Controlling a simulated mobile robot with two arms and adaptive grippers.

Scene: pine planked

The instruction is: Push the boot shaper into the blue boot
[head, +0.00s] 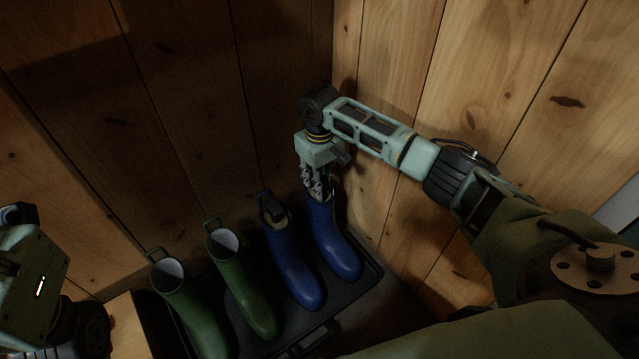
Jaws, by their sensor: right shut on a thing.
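Two blue boots stand side by side: the right one (333,243) near the corner and the left one (293,262) beside it. My right gripper (318,188) points down at the top opening of the right blue boot. It is shut on the boot shaper, which is mostly hidden by the fingers and the boot shaft; how deep it sits I cannot tell. The left blue boot has a dark piece with a loop (272,207) at its opening. Part of my left arm shows at the left edge; its gripper fingers are not visible.
Two green boots, one (244,287) beside the left blue boot and one (190,307) further left, have open tops. The boots stand on a black tray (369,285). Pine plank walls rise close behind and to the right. A wooden block (128,327) lies at lower left.

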